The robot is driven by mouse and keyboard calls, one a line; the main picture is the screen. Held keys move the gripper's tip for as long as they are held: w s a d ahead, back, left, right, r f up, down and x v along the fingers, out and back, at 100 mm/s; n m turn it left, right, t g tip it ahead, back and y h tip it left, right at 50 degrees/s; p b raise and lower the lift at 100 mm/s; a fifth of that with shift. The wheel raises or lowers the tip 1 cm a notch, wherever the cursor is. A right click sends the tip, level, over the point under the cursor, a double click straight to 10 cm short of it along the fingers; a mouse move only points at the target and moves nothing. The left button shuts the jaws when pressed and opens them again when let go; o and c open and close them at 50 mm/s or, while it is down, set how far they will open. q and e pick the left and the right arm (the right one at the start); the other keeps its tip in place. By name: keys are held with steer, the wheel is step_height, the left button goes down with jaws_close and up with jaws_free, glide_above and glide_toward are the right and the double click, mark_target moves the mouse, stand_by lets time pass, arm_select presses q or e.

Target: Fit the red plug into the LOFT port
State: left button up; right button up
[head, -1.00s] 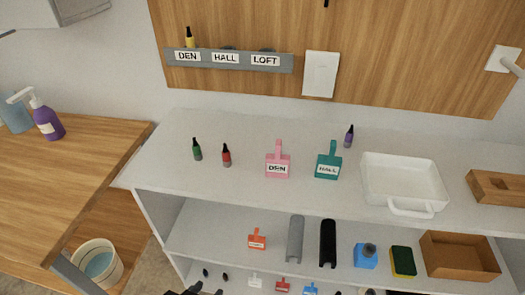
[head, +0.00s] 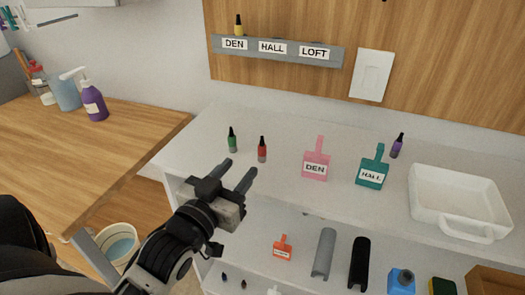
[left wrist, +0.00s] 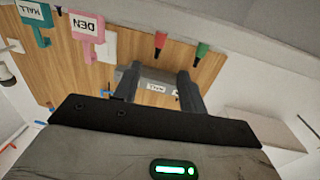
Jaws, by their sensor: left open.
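The red plug (head: 262,149) stands upright on the white shelf top, just right of a green plug (head: 232,140). The port strip (head: 277,49) is on the wooden wall panel, with labels DEN, HALL and LOFT; the LOFT label (head: 313,52) is at its right end. My left gripper (head: 240,172) is open and empty, in front of and below the red and green plugs. In the left wrist view the red plug (left wrist: 160,42) and green plug (left wrist: 201,52) show beyond the fingers. My right gripper is out of view.
A pink DEN tag (head: 316,163), a teal HALL tag (head: 372,171), a purple plug (head: 397,146) and a white tray (head: 458,202) stand to the right on the shelf top. A wooden counter (head: 110,150) is at left. Shelf space behind the plugs is clear.

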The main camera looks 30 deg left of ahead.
mark_target(260, 149)
arm_select(q)
steer(key=w, duration=0.7)
steer(key=w+a+p, duration=0.1)
steer(key=w, duration=0.3)
steer(key=shift+f, duration=0.3)
steer(key=shift+s, duration=0.1)
jaws_close()
